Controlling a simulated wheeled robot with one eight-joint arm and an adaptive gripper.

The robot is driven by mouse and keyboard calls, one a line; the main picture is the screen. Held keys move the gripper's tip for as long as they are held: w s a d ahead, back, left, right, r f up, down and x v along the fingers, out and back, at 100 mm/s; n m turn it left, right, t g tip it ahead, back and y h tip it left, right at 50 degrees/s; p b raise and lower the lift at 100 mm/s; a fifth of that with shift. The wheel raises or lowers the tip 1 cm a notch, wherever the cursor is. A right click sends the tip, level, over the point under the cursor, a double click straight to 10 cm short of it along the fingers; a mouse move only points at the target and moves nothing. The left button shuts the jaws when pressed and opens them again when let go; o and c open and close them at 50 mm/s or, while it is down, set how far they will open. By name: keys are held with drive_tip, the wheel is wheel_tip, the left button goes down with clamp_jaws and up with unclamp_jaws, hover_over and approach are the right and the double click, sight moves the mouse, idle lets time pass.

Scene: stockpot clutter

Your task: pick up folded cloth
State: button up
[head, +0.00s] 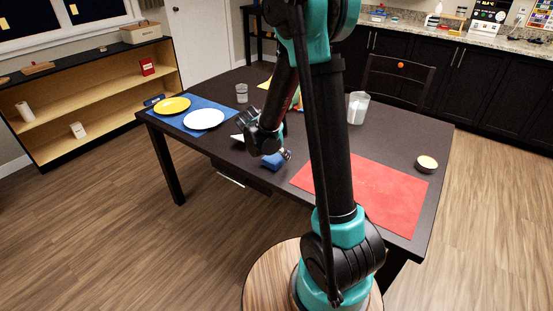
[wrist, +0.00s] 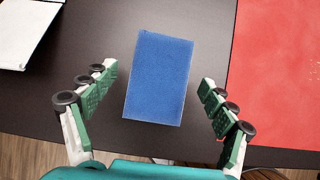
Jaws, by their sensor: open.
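The folded cloth (wrist: 159,78) is a blue rectangle lying on the dark table near its front edge. In the wrist view it lies between and just ahead of my open fingers, with a gap on both sides. My gripper (wrist: 157,105) is open and empty. In the head view my gripper (head: 262,145) points down over the table, and the blue cloth (head: 274,161) shows just below it, partly hidden by the fingers.
A red mat (head: 372,190) lies right of the cloth. A white object (wrist: 25,32) lies to its left. A blue mat (head: 183,110) bears a yellow plate (head: 172,104) and a white plate (head: 204,119). A clear glass (head: 357,108) and a small round container (head: 427,164) stand farther right.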

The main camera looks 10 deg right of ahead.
sight(276, 154)
drive_tip(key=shift+x, duration=0.95)
drive_tip(key=shift+c, duration=0.4)
drive_tip(key=c, duration=1.3)
drive_tip(key=shift+o, duration=0.2)
drive_tip(key=shift+r, duration=0.15)
wheel_tip(276, 154, up, 20)
